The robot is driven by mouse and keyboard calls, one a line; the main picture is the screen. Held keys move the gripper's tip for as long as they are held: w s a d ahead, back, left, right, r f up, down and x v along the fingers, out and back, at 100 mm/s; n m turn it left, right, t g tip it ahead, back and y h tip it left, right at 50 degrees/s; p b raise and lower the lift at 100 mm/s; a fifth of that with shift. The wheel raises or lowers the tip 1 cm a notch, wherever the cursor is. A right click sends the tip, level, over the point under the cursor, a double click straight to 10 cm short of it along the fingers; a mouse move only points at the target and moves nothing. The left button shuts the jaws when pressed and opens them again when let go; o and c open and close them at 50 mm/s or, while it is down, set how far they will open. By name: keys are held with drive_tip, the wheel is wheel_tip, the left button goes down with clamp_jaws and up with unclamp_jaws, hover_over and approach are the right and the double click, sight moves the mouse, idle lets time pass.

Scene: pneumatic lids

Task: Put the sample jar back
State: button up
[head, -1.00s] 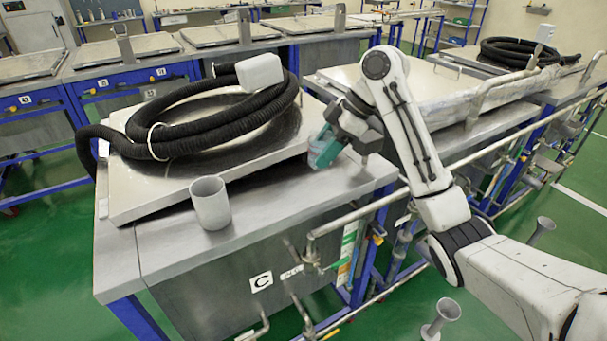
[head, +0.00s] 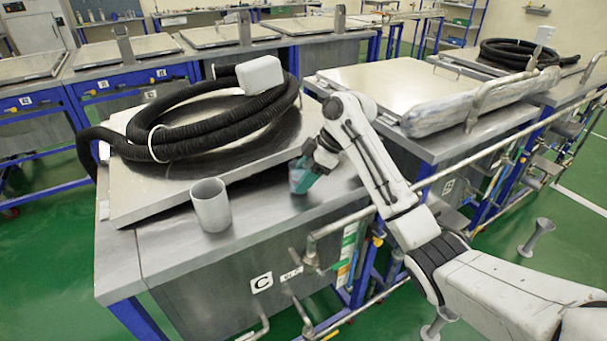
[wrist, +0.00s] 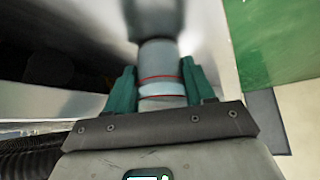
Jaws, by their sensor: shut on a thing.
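My gripper (head: 308,170) has teal fingers that are shut on the sample jar (head: 297,181), a pale, cloudy round jar. In the head view the jar is at the right part of bench C's steel top (head: 262,205). I cannot tell whether its bottom touches the steel. In the wrist view the jar (wrist: 161,64) shows grey and white with two thin red rings, between the teal fingers of my gripper (wrist: 160,85). Its lower part is hidden by the gripper body.
A grey open cup (head: 210,206) stands left on the same bench. Behind it, a raised lid (head: 150,188) carries a coiled black hose (head: 190,140) with a white box (head: 260,74). A pipe rail (head: 345,221) runs along the bench's front right. Steel between cup and jar is clear.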

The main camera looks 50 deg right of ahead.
drive_tip(key=shift+f, duration=0.1)
drive_tip(key=o, duration=1.3)
drive_tip(key=shift+r, duration=0.25)
drive_tip(key=v, duration=1.1)
drive_tip(key=shift+s+d+r+b, duration=0.2)
drive_tip(key=shift+r+b, duration=0.1)
drive_tip(key=shift+b, duration=0.1)
